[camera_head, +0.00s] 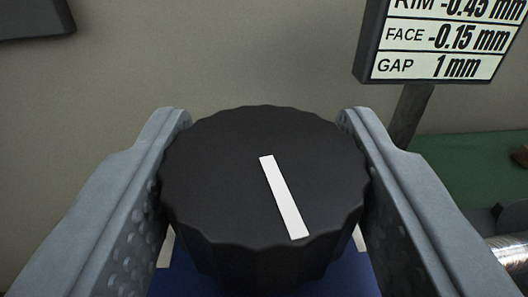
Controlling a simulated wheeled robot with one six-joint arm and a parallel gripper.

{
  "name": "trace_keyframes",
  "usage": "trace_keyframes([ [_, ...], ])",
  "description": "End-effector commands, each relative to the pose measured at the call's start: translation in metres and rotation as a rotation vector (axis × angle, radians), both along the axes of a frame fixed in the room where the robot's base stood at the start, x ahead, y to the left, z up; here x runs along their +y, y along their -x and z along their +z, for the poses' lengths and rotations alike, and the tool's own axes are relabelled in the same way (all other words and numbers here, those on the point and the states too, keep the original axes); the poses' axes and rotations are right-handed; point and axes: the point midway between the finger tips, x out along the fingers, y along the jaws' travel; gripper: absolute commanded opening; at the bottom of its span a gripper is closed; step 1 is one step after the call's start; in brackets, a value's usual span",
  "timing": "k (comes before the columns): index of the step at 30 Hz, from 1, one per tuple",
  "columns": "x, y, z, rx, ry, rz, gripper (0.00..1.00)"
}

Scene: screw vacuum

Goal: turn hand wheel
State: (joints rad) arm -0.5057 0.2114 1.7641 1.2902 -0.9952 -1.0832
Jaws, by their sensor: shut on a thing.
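The hand wheel (225,170) is a black, scalloped round knob in the middle of the view. A white stripe (284,197) on its top face runs from near the centre to the near edge, leaning slightly right toward me. My gripper (265,130) is shut on the hand wheel, with one grey finger on its left side and one on its right. The fingers hide the wheel's side edges. A blue surface (180,280) shows below the wheel.
A display (440,40) on a dark post (409,115) stands at the upper right, reading "FACE -0.15 mm" and "GAP 1 mm"; its top line is cut off. A green surface (475,165) and a shiny metal cylinder (512,250) lie at right. A dark object (35,18) is at upper left.

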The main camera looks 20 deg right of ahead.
Motion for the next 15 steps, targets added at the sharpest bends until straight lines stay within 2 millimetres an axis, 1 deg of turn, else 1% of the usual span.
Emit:
trace_keyframes([
  [6,0.0011,-0.0006,-0.0002,0.000,-0.001,-0.111,0.25],
  [15,0.0004,-0.0004,0.0003,-0.001,0.000,-0.176,0.25],
])
